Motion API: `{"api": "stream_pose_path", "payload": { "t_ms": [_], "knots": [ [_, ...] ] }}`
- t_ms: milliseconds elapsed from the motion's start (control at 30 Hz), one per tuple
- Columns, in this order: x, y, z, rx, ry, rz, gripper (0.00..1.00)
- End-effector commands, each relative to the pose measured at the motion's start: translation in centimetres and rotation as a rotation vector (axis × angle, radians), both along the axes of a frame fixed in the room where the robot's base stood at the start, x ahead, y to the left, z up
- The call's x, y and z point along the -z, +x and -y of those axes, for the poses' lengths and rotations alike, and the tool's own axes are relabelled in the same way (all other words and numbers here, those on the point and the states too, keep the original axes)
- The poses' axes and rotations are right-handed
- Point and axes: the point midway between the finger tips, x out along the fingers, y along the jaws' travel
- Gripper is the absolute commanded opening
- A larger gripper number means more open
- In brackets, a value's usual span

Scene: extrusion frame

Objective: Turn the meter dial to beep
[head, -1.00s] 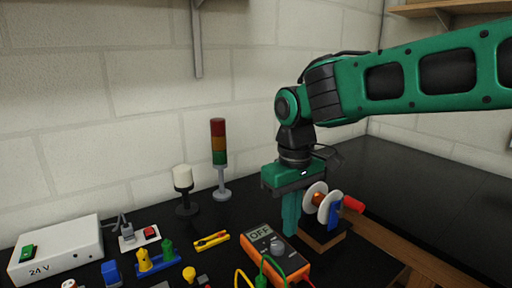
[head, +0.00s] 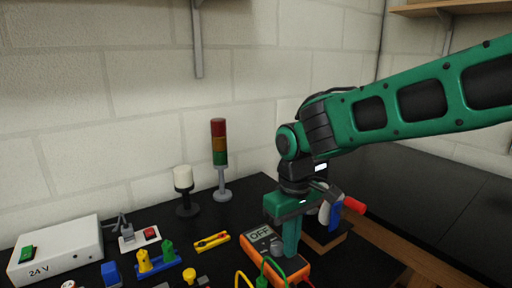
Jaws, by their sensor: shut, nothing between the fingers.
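The orange multimeter (head: 262,234) lies on the black bench at the bottom centre of the head view. Its grey screen reads OFF. The grey dial (head: 277,247) sits below the screen and is partly covered by my gripper. My gripper (head: 290,254) points straight down, its green fingers shut with nothing between them. The fingertips are at the right side of the dial; I cannot tell whether they touch it. Green and yellow leads lie across the meter's lower part.
The bench at far right is clear.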

Motion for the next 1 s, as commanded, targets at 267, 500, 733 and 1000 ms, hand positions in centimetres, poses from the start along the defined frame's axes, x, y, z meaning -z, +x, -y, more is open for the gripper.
{"api": "stream_pose_path", "payload": {
  "t_ms": [267, 500, 733, 1000],
  "knots": [
    [0.01, 0.08, 0.05, 0.002, 0.002, 0.002, 0.0],
    [-0.03, 0.12, -0.01, 0.002, 0.002, 0.002, 0.0],
    [-0.03, 0.24, -0.2, 0.002, 0.002, 0.002, 0.0],
    [-0.03, 0.39, -0.44, 0.001, 0.002, 0.002, 0.0]
  ]
}}
